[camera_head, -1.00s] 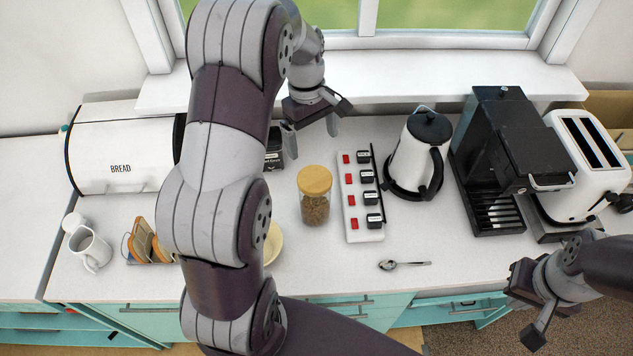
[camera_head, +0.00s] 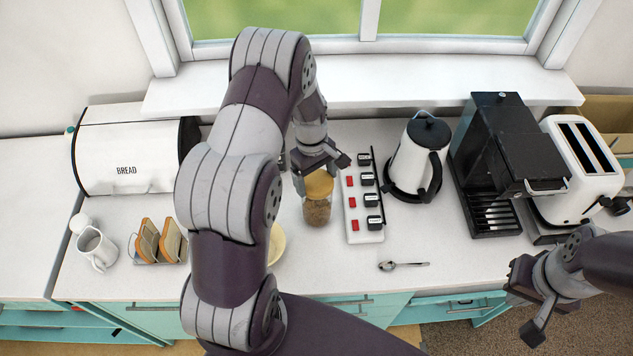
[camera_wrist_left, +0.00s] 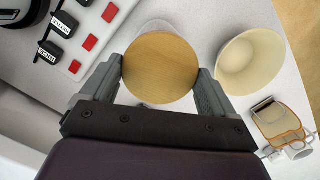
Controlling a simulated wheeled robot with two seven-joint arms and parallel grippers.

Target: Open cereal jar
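The cereal jar (camera_head: 317,213) is clear glass with brown contents and a round wooden lid (camera_head: 319,183). It stands upright on the counter left of the jar-side switch strip. My left gripper (camera_head: 318,181) is over the jar from behind. In the left wrist view, its two fingers (camera_wrist_left: 159,70) stand apart on either side of the lid (camera_wrist_left: 160,68), very close to its edge. Contact with the lid is hard to judge. The lid sits on the jar. My right gripper (camera_head: 527,303) is open and empty at the front right, away from the jar.
A white strip with red switches (camera_head: 361,208) stands just right of the jar. A cream bowl (camera_head: 277,244) is at its left front, partly behind my left arm. A spoon (camera_head: 403,265), kettle (camera_head: 414,160), coffee machine (camera_head: 497,165) and toaster (camera_head: 575,165) are further right. The counter before the jar is clear.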

